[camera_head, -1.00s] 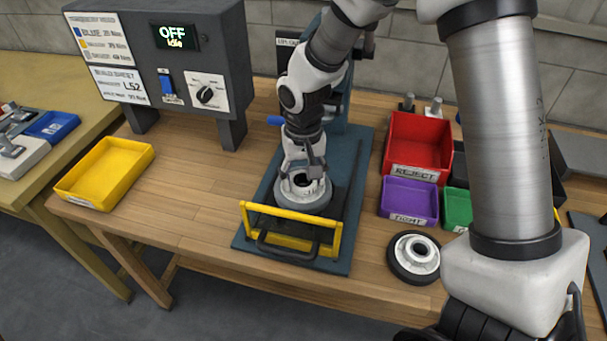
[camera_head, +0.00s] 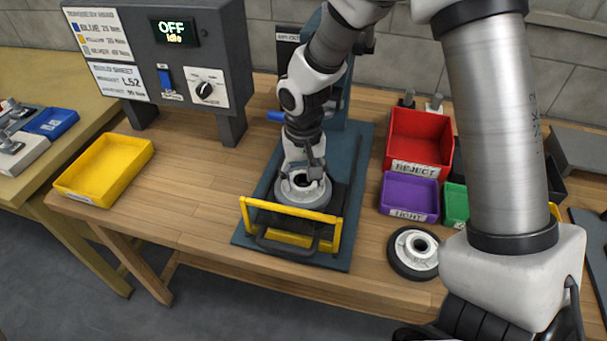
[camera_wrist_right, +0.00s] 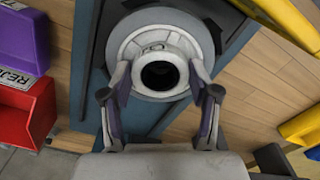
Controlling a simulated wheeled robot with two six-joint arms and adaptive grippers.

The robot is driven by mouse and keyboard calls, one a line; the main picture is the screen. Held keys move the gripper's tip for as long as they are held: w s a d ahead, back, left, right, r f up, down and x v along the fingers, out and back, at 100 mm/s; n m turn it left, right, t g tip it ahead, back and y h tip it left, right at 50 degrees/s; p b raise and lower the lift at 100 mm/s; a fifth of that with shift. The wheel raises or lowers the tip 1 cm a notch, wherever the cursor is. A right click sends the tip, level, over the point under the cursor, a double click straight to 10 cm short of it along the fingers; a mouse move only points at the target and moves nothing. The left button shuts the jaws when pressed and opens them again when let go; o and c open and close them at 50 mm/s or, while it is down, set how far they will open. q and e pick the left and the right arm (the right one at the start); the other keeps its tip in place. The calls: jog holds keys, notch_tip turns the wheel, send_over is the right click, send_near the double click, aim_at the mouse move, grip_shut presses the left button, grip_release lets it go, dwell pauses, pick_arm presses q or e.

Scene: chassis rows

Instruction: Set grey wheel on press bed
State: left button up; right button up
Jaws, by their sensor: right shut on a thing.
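The grey wheel (camera_head: 303,202) is at the press bed (camera_head: 351,170), behind the yellow guard frame (camera_head: 290,210). It lies flat, hub up; I cannot tell whether it touches the bed. My right gripper (camera_head: 306,177) points down and is shut on the wheel's pale hub. In the right wrist view the grey wheel (camera_wrist_right: 158,18) shows at the top, with the fingers of my right gripper (camera_wrist_right: 160,75) on either side of the hub around its dark bore. The underside of the wheel is hidden. My left gripper is not in view.
A black-tyred wheel (camera_head: 414,253) lies on the table (camera_head: 190,185) to the right. Red (camera_head: 420,140), purple (camera_head: 409,198) and green (camera_head: 455,205) bins stand behind it. A yellow tray (camera_head: 104,170) is at the left. The control box (camera_head: 165,60) reads OFF, Idle.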

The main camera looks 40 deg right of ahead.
jog(key=o, duration=1.6)
jog(key=shift+c, duration=0.2)
jog(key=shift+r, duration=0.15)
notch_tip(320, 180, up, 12)
